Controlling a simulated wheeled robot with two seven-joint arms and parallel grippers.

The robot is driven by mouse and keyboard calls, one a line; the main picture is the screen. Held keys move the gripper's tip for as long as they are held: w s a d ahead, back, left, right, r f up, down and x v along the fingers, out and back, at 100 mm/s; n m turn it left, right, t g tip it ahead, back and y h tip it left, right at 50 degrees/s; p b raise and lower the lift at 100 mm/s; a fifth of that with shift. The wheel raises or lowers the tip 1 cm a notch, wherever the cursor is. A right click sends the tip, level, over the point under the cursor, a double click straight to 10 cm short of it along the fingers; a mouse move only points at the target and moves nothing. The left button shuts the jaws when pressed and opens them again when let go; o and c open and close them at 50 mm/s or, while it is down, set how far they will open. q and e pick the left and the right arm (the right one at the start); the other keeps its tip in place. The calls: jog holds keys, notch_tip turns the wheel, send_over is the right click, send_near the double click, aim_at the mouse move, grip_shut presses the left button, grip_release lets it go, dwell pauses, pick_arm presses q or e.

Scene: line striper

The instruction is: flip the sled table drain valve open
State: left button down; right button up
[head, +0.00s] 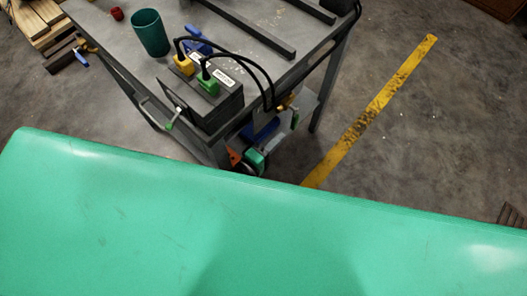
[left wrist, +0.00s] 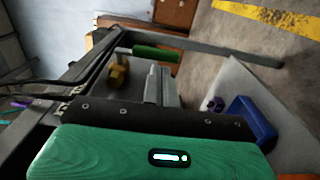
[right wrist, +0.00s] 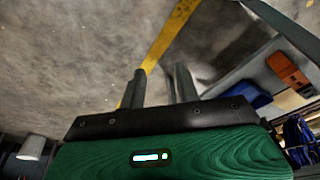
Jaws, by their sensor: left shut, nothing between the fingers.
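The drain valve is a brass body (head: 285,103) with a green lever handle (head: 294,120) at the table's near right corner. In the left wrist view the brass body (left wrist: 118,74) is left of my fingers, and the green handle (left wrist: 157,53) lies across just beyond their tips. My left gripper (left wrist: 157,80) is shut and empty; I cannot tell if it touches the handle. In the head view my left gripper (head: 270,146) is low beside the table corner, below the valve. My right gripper (right wrist: 160,82) is open and empty in the right wrist view, pointing over floor.
The grey table (head: 110,45) carries a green cup (head: 151,33) and a black box (head: 205,103) with yellow and green plugs. Black cables loop near the valve. A blue bin (left wrist: 252,122) sits below. A yellow floor line (head: 370,110) crosses open floor at right.

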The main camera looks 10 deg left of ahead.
aim_at(292, 126)
pick_arm(q)
jog(key=shift+x, duration=2)
jog(key=shift+f, duration=0.1)
